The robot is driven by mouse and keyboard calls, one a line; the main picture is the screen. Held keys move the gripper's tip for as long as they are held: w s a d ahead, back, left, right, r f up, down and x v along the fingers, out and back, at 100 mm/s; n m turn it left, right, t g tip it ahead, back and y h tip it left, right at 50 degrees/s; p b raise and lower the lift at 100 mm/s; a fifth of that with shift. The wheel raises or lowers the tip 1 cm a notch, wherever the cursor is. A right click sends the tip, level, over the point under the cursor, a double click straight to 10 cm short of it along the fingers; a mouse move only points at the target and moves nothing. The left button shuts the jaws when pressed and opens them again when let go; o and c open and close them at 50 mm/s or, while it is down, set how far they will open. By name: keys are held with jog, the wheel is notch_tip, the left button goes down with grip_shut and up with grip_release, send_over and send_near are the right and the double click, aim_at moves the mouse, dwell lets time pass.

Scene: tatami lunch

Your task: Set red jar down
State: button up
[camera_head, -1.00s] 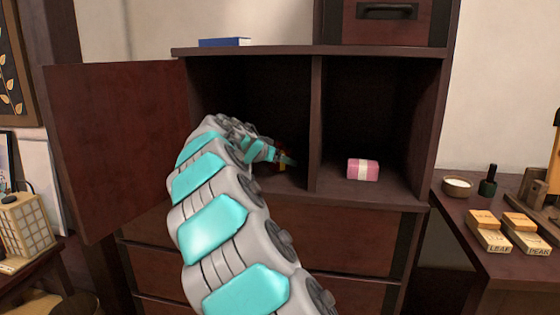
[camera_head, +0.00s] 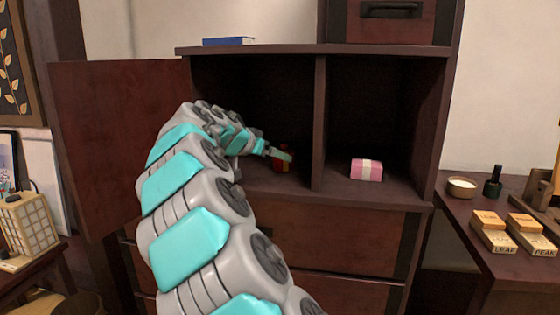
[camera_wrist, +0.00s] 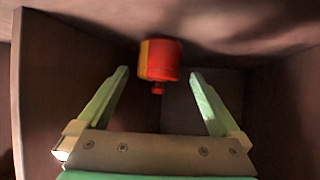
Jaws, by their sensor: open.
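The red jar (camera_head: 281,165) with a yellow band is inside the left compartment of the dark cabinet (camera_head: 318,120), near its floor. My gripper (camera_head: 279,154) reaches into that compartment and partly hides the jar. In the wrist view the jar (camera_wrist: 165,60) shows a small red knob and appears upside down against the pale brown surface at the top. My gripper (camera_wrist: 159,73) is open there, its pale green fingers pointing towards the jar, with visible gaps on both sides. Whether the jar lies between the fingertips or just beyond them is hard to tell.
A pink box (camera_head: 367,170) with a pale band sits in the right compartment, past the divider. The open cabinet door (camera_head: 120,140) stands left of my arm. A blue book (camera_head: 228,41) lies on top. The side desk (camera_head: 520,262) holds small items.

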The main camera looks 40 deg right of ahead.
jog(key=shift+v, duration=2.55)
